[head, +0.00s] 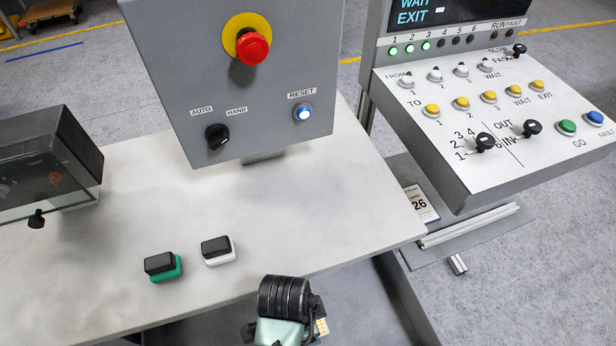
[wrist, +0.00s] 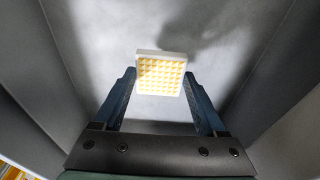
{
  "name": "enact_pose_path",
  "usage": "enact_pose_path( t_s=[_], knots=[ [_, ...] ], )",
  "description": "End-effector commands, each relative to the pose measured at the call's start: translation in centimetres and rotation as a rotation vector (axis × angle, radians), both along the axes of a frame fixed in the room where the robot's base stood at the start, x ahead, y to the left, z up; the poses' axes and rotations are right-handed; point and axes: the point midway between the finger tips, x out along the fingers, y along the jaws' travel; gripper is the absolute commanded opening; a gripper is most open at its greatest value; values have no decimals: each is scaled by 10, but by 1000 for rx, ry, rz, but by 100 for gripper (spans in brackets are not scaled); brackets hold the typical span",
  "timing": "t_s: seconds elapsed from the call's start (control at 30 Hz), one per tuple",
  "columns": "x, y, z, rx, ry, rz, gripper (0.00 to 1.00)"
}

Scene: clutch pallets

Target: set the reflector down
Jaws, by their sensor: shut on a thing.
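The reflector (wrist: 161,74) is a small square plate with a white rim and a yellow gridded face. In the wrist view it sits between the two blue fingertips of my gripper (wrist: 160,84), which is shut on its sides. In the head view only a small yellow gridded corner of the reflector (head: 322,327) shows beside my dark wrist, at the table's front edge. Below the reflector in the wrist view is a pale grey surface (wrist: 205,25) between darker grey walls, with a shadow on it. I cannot tell how high the reflector is above it.
A white table (head: 330,220) carries a green block (head: 165,272) and a white block (head: 220,255), both with black tops. A grey control box (head: 160,60) with a red button stands behind them. A sloped button panel (head: 480,130) is at right. A dark box (head: 60,150) is at left.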

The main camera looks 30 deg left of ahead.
Motion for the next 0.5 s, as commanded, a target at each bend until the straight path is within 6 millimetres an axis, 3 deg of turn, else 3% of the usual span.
enact_pose_path(
  t_s=[0.4, 0.5],
  knots=[
    [0, 0, -51, 0, 0, 1, 20],
    [0, 0, -56, 0, 0, 0, 20]
  ],
)
